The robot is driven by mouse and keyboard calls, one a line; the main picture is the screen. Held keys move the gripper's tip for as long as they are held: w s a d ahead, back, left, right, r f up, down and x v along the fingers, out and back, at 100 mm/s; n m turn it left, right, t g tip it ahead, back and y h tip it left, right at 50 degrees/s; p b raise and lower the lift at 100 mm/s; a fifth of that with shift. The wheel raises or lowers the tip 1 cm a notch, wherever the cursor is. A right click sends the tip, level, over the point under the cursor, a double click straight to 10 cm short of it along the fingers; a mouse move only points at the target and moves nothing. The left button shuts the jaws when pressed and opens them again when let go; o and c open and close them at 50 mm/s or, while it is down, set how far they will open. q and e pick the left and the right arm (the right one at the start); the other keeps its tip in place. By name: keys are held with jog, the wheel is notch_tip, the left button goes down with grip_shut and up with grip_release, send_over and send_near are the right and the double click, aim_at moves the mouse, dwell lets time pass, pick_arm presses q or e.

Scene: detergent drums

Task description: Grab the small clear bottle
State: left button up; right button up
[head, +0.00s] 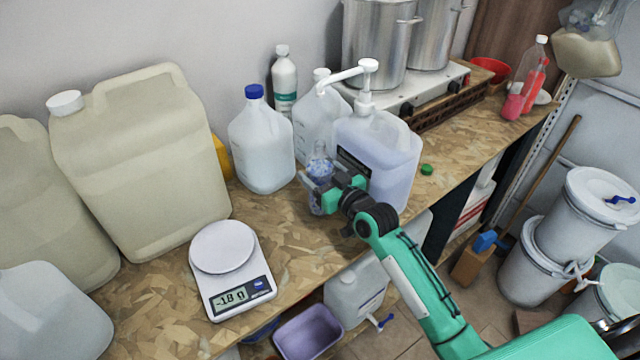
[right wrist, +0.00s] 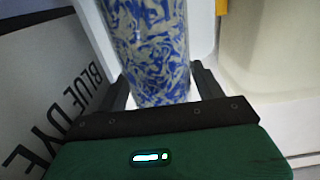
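The small clear bottle (head: 320,168) has a blue-and-white patterned label and stands upright on the wooden bench, in front of the white jugs. My right gripper (head: 328,190) reaches it from the lower right, with its fingers at the bottle's sides. In the right wrist view the patterned bottle (right wrist: 155,50) stands between the two dark fingers (right wrist: 160,88). They lie very close to its sides, and I cannot tell whether they press on it. Part of the bottle is hidden behind the gripper. My left gripper is not in view.
A pump-top jug (head: 390,160) stands just right of the bottle, and a blue-capped jug (head: 262,150) just left. A scale (head: 235,285) reading -18 g sits at the front left. A green cap (head: 427,169) lies on the bench. Bare bench (head: 290,235) shows left of the gripper.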

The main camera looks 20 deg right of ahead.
jog(key=shift+r, duration=0.1)
jog(key=c, duration=1)
jog(key=shift+o, duration=0.2)
